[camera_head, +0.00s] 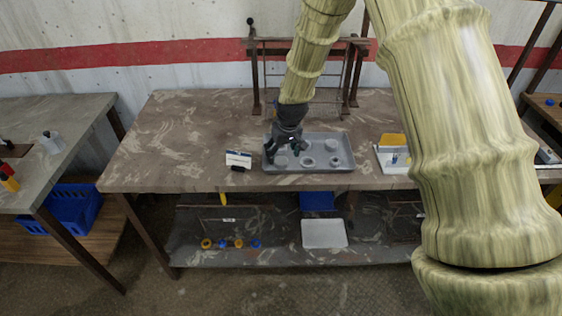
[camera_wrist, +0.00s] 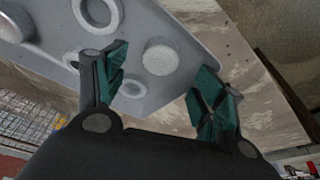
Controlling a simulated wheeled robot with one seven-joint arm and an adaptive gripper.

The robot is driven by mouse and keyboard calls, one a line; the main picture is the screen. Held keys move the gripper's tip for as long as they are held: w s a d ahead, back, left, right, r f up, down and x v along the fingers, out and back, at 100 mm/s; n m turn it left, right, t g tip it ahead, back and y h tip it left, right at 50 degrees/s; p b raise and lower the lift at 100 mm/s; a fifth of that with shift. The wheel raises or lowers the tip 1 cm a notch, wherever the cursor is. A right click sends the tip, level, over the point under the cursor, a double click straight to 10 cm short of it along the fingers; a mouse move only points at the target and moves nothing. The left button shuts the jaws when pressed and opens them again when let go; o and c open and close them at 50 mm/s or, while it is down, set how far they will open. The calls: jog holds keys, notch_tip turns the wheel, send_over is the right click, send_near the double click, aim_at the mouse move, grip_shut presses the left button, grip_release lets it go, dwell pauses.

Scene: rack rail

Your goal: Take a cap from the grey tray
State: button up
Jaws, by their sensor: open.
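The grey tray (camera_head: 318,169) lies on the workbench and holds several small round grey pieces. My gripper (camera_head: 283,152) is over the left part of the tray, pointing down. In the wrist view my gripper (camera_wrist: 162,80) is open, with teal finger pads apart and nothing held. A solid round cap (camera_wrist: 160,57) shows between and just beyond the fingertips, on the tray floor (camera_wrist: 140,27). A ring-shaped piece (camera_wrist: 98,12) lies near the top, and another round piece (camera_wrist: 132,88) is beside the left finger. The height of the fingertips above the tray is hard to tell.
A small white and blue card holder (camera_head: 238,159) stands left of the tray. A white tray with a yellow piece (camera_head: 392,141) is at the right. A dark rack frame (camera_head: 257,75) stands behind. The bench's left part (camera_head: 165,140) is clear.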

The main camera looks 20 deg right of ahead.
aim_at(281, 161)
jog(key=shift+p+x, duration=0.85)
jog(key=shift+x, duration=1.35)
jog(key=shift+s, duration=0.15)
jog(key=c, duration=1)
